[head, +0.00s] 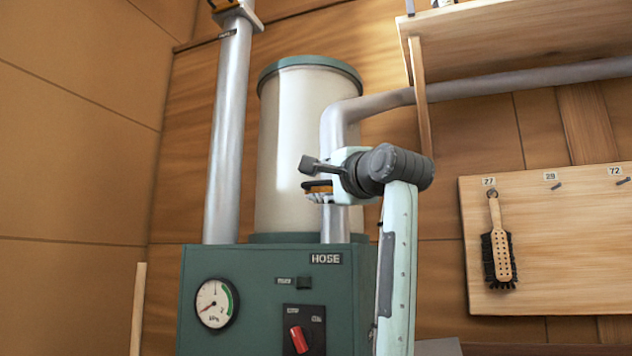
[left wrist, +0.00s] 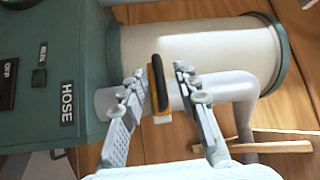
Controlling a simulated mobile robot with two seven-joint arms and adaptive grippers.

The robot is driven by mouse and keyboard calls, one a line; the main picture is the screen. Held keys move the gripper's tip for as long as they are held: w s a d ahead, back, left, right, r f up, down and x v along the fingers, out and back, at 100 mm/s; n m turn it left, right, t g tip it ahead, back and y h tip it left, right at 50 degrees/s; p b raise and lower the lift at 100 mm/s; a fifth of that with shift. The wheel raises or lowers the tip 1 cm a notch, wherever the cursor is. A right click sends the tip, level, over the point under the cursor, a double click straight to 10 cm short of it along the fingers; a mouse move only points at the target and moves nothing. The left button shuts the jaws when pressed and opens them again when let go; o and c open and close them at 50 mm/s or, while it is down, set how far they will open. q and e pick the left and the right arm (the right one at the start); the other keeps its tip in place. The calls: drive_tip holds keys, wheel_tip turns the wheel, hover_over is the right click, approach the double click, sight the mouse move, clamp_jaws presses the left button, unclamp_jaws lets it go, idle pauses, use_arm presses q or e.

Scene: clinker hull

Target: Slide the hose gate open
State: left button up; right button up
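The hose gate is a slide plate with a black and yellow handle (head: 317,187) on the grey pipe above the HOSE label. In the left wrist view the handle (left wrist: 158,82) stands between the two fingers of my left gripper (left wrist: 163,72). The left finger is very close to it, and I cannot tell if it touches. A small gap shows between the handle and the right finger. In the head view my left gripper (head: 311,176) is at the pipe, with its second finger largely hidden. My right gripper is not in view.
The green cabinet (head: 250,270) with a gauge (head: 216,303) and red switch (head: 298,340) stands below. A cream tank (head: 285,140) is behind the pipe. Another yellow and black gate (head: 226,5) is at upper left. A brush (head: 498,250) hangs on a board at right.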

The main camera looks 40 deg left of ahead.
use_arm(q)
drive_tip(key=shift+w+a+r, duration=0.1)
drive_tip(key=shift+w+a, duration=0.2)
drive_tip(key=shift+a, duration=0.3)
clamp_jaws()
